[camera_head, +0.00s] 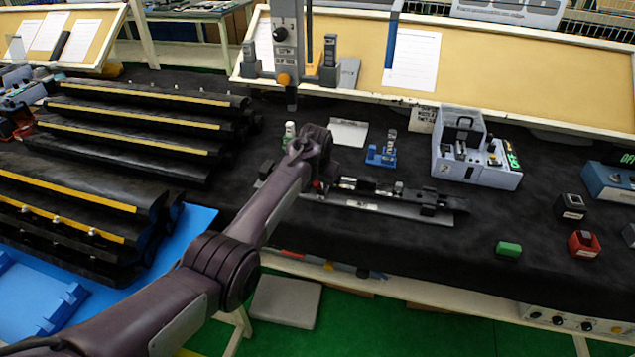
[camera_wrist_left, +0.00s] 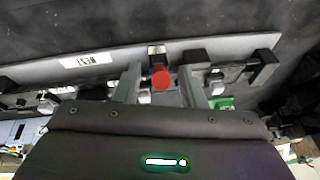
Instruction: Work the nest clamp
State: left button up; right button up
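The nest is a long grey plate (camera_head: 375,208) with black blocks and a white label, lying on the black bench mat; its plate also shows in the wrist view (camera_wrist_left: 115,54). The clamp's red knob (camera_wrist_left: 160,77) shows between my left fingers, and a small red spot shows beside my wrist in the head view. My left gripper (camera_wrist_left: 159,84) is open over the left part of the nest. Its two fingers stand either side of the knob with gaps visible; I cannot tell their exact heights. My left wrist hides part of the nest in the head view. My right gripper is in neither view.
Black trim strips (camera_head: 140,125) are stacked at the left. A grey column device (camera_head: 288,45) stands behind the nest. A blue fixture (camera_head: 382,152) and a grey box marked 2 (camera_head: 475,160) stand behind it. A green block (camera_head: 508,250) and red button box (camera_head: 583,244) lie right.

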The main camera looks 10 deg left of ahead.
pick_arm(q)
jog(key=shift+r, duration=0.1)
jog(key=b+v, duration=0.1)
jog(key=v, duration=0.6)
jog(key=shift+s+r, duration=0.15)
jog(key=shift+r, duration=0.1)
